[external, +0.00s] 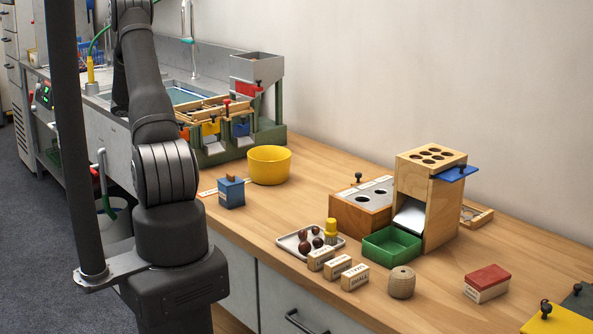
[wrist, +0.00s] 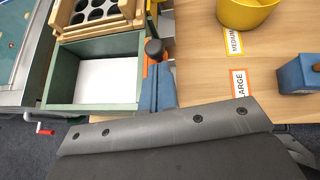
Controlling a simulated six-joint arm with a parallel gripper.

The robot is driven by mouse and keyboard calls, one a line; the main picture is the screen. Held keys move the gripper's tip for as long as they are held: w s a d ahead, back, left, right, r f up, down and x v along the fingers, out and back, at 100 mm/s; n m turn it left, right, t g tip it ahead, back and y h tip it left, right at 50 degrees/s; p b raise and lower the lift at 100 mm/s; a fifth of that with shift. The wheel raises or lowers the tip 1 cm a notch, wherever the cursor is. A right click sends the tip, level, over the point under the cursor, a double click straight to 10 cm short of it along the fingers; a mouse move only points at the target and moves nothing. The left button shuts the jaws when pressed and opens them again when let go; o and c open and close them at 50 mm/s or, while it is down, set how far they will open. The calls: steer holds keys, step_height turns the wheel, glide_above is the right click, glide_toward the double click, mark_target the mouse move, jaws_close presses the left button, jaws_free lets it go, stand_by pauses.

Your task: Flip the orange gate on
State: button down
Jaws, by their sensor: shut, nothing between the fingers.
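The orange gate (wrist: 152,117) shows as a small strip at the right end of a green-walled tray in the wrist view. A sliver of orange (external: 184,133) shows beside my arm in the external view. My gripper (wrist: 158,72) appears as two blue-grey fingers pressed together with nothing between them. They lie over the gate area, with the tips close to a dark round knob (wrist: 155,50). Whether they touch the knob or gate cannot be told. My arm hides the gripper in the external view, and the fingers cover most of the gate in the wrist view.
The sorter's yellow gate (external: 210,128), blue gate (external: 240,128) and red gate (external: 249,89) are nearby. A yellow bowl (external: 269,166) and a blue box (external: 231,193) stand on the wooden counter. A green tray (external: 391,246) and wooden dispenser (external: 428,200) stand further right.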

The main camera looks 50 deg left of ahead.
steer(key=s+d+r, duration=0.1)
steer(key=s+r, duration=0.2)
steer(key=s, duration=0.8)
steer(key=shift+d, duration=0.4)
steer(key=w+a+f, duration=0.1)
steer(key=w+f, duration=0.7)
steer(key=f, duration=0.1)
steer(key=a+v, duration=0.1)
steer(key=v, duration=0.5)
steer(key=shift+s+d, duration=0.35)
steer(key=shift+d, duration=0.05)
steer(key=shift+w, duration=0.1)
